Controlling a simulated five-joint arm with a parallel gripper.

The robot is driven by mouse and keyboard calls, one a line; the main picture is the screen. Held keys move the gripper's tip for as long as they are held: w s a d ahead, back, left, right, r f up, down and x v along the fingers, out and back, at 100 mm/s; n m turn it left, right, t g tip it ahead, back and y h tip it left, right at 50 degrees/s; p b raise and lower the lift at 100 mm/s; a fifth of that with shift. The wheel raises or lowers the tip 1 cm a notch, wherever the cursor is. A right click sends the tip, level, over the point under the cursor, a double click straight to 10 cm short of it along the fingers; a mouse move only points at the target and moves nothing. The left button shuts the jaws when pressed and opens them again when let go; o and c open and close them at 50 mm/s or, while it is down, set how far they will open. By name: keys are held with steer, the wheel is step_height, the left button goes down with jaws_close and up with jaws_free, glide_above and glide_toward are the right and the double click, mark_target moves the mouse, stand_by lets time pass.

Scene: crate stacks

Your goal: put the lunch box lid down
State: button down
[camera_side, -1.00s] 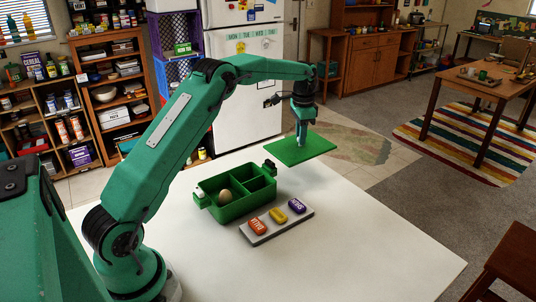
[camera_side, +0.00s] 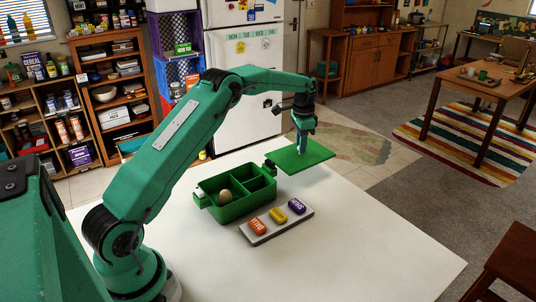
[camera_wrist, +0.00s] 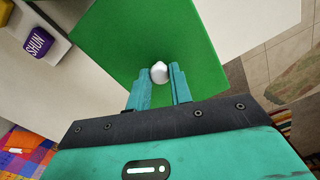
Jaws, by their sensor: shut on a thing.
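The lunch box lid (camera_side: 318,153) is a flat green plate with a pale round knob (camera_wrist: 159,72). My gripper (camera_side: 303,148) is shut on this knob from above, and in the wrist view its two fingers (camera_wrist: 158,88) stand on either side of it. The lid is roughly level, beyond and to the right of the lunch box in the side view, near the table's far edge. I cannot tell if it touches the table. The green lunch box (camera_side: 236,212) is open with divided compartments. A tan round item (camera_side: 225,197) lies in its left compartment.
A grey tray (camera_side: 263,238) in front of the box carries an orange block (camera_side: 258,227), a yellow block (camera_side: 278,215) and a purple block (camera_side: 296,205). The white table (camera_side: 370,240) is clear to the right and front. A fridge (camera_side: 235,100) stands behind.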

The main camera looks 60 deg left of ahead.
mark_target(300, 156)
steer(key=shift+f, duration=2.65)
steer(key=c, duration=1.3)
jaws_free()
steer(key=shift+f, duration=0.15)
steer(key=shift+o, duration=0.2)
step_height(300, 156, up, 12)
steer(key=shift+r, duration=0.2)
